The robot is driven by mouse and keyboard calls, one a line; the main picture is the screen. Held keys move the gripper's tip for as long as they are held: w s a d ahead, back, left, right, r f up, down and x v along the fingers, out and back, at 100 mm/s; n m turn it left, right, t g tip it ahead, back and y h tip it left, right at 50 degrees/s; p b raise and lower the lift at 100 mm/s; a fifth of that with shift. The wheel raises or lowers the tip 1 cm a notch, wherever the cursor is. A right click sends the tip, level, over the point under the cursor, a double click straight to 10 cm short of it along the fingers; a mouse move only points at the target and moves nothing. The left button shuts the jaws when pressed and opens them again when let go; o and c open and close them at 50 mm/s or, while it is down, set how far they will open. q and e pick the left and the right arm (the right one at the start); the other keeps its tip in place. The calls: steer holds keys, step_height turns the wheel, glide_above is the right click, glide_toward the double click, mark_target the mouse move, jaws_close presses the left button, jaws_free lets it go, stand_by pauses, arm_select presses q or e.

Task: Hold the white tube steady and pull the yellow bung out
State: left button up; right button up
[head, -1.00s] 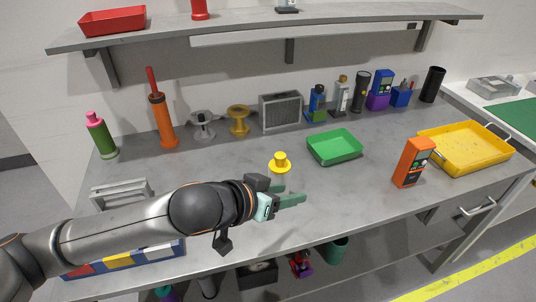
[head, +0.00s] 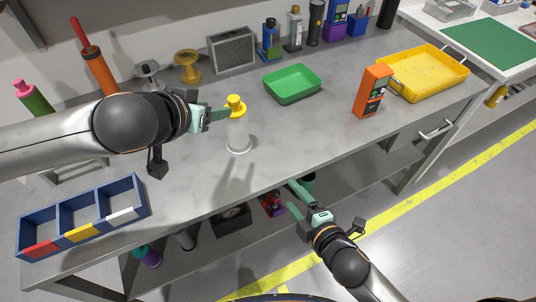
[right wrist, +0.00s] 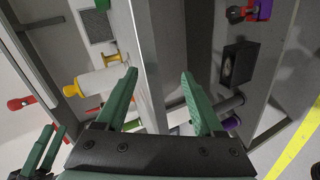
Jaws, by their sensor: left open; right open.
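The white tube (head: 237,136) stands upright on the grey bench in the head view, with the yellow bung (head: 236,101) in its top. In the right wrist view the tube (right wrist: 102,80) lies sideways in the picture, its bung (right wrist: 70,90) at the left. My left gripper (head: 226,116) is open just left of the tube's top. Its fingertips overlap the bung's lower edge in the picture; I cannot tell whether they touch. My right gripper (head: 296,198) is open and empty, in front of the bench's front edge, right of and lower than the tube.
A blue divided tray (head: 82,217) lies at the bench's front left. A green tray (head: 292,84), an orange meter (head: 372,91) and a yellow tray (head: 425,75) stand to the right. Several items lie on the shelf below.

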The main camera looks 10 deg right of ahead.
mark_target(244, 133)
steer(key=o, duration=0.3)
steer(key=r+n, duration=0.2)
steer(key=w+a+r+n+t, duration=0.1)
steer(key=r+n, duration=0.1)
steer(key=w+a+r+n+y, duration=0.1)
steer(key=r+n, duration=0.1)
steer(key=n, duration=0.1)
steer(key=shift+w+a+r+t, duration=0.1)
steer(key=shift+t, duration=0.3)
steer(key=shift+o, duration=0.7)
steer(key=w+n+y, duration=0.1)
steer(key=n, duration=0.2)
steer(key=w+a+r+n+y, duration=0.1)
steer(key=n, duration=0.3)
steer(key=w+a+n+t, duration=0.1)
steer(key=w+n, duration=0.1)
steer(key=n, duration=0.2)
steer(key=shift+a+r+y, duration=0.15)
steer(key=shift+r+y, duration=0.05)
steer(key=shift+y, duration=0.2)
steer(key=n, duration=0.1)
steer(key=n+y, duration=0.1)
steer(key=n, duration=0.1)
steer(key=w+n, duration=0.1)
steer(key=n, duration=0.1)
steer(key=shift+a, duration=0.25)
steer(key=x, duration=1.2)
steer(key=shift+a, duration=0.25)
steer(key=shift+c, duration=0.4)
jaws_close()
